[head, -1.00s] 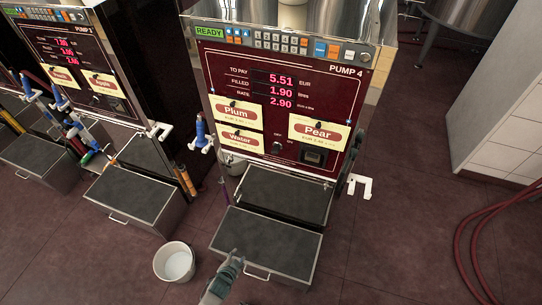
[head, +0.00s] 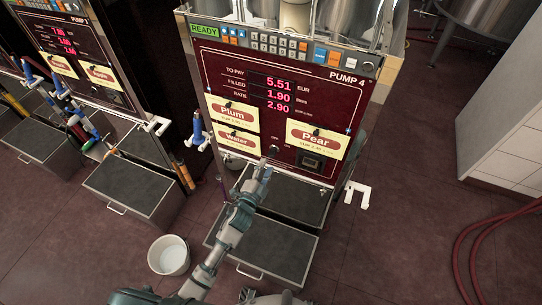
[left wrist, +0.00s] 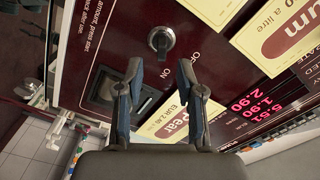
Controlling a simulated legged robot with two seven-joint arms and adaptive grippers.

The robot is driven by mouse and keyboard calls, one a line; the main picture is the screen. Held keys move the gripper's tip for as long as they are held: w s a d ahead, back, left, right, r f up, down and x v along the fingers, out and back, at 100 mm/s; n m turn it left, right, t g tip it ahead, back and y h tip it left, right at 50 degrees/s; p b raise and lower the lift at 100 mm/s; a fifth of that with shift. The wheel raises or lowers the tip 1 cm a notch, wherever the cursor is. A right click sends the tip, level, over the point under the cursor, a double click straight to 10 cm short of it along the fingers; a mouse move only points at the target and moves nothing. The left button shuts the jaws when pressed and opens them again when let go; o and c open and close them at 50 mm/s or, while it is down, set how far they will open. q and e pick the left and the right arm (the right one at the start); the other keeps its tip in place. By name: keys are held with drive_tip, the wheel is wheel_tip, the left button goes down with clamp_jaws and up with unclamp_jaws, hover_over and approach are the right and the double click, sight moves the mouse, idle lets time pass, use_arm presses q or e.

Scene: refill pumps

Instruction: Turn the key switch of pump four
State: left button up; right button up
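Pump 4 (head: 300,100) has a dark red panel with lit numbers and a green READY sign. Its key switch (left wrist: 161,40) is a dark knob in a round ring, with OFF and ON printed beside it in the left wrist view. In the head view the switch (head: 274,148) is small on the lower panel. My left gripper (left wrist: 159,68) is open and empty, its two fingers pointing at the panel on either side of the line to the knob. It looks apart from the knob. In the head view the left gripper (head: 260,168) is just below the switch. My right gripper is not in view.
Plum (head: 233,114), Water (head: 238,141) and Pear (head: 318,137) cards hang around the switch. A square dark socket (left wrist: 110,88) is beside it. A blue nozzle (head: 197,130) hangs at the panel's left. A white bucket (head: 168,255) stands on the floor.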

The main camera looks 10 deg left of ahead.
sight(271, 157)
use_arm(q)
drive_tip(key=w, duration=0.2)
drive_tip(key=w+d, duration=0.1)
drive_tip(key=w, duration=0.2)
drive_tip(key=shift+w+d, duration=0.1)
drive_tip(key=shift+w, duration=0.25)
drive_tip(key=shift+w+a, duration=0.1)
drive_tip(key=shift+a, duration=0.1)
drive_tip(key=shift+c, duration=1.2)
drive_tip(key=shift+d, duration=0.1)
drive_tip(key=c, duration=0.4)
drive_tip(key=shift+d, duration=0.15)
clamp_jaws()
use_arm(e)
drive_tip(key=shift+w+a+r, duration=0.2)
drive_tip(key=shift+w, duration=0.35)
